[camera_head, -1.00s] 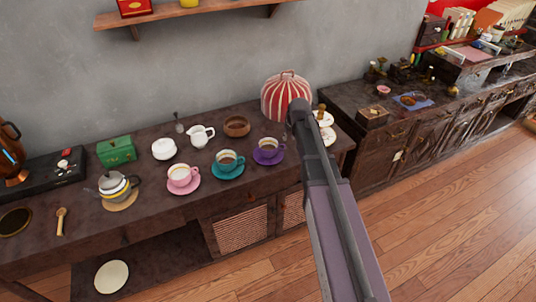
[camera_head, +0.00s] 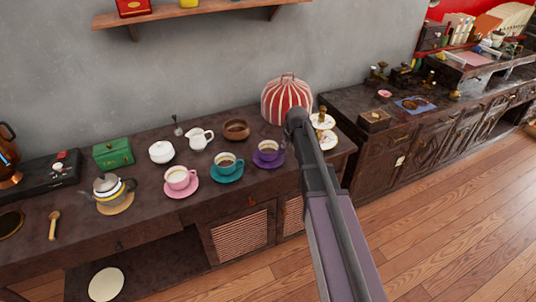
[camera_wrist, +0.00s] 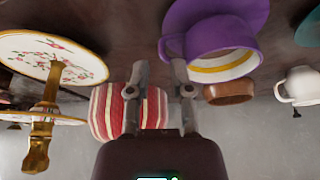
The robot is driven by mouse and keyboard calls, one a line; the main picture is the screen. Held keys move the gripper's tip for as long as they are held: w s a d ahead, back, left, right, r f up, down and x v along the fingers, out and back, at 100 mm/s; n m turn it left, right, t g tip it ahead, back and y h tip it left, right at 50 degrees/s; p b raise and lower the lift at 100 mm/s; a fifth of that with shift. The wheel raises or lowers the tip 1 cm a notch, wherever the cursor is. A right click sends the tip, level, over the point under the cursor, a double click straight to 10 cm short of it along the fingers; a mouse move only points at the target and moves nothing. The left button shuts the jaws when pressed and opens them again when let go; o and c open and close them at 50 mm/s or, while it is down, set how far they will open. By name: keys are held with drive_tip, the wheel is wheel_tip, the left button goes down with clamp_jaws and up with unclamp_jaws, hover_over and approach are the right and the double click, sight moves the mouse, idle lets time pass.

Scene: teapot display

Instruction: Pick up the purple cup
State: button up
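The purple cup (camera_head: 267,153) stands upright on a purple saucer (camera_head: 261,164) on the dark counter. In the wrist view, which looks upside down, the purple cup (camera_wrist: 225,38) is upper right with its handle toward my gripper, and the saucer (camera_wrist: 238,10) lies by it. My gripper (camera_wrist: 159,70) is open, with nothing between its two fingers. Its right finger in that view is close to the cup's handle; whether they touch I cannot tell. In the head view my arm hides the fingers, just right of the cup.
A tiered floral stand (camera_wrist: 55,55) is close on the other side of my gripper. A red-striped cover (camera_head: 287,100) stands behind. A teal cup (camera_head: 226,161), pink cup (camera_head: 178,176), wooden bowl (camera_head: 236,130) and white jug (camera_head: 199,138) are left of the purple cup.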

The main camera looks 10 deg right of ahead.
sight(268, 150)
drive_tip(key=shift+b+x, duration=2.4)
drive_tip(key=shift+x, duration=0.25)
drive_tip(key=shift+a, duration=0.15)
drive_tip(key=shift+r, duration=0.1)
clamp_jaws()
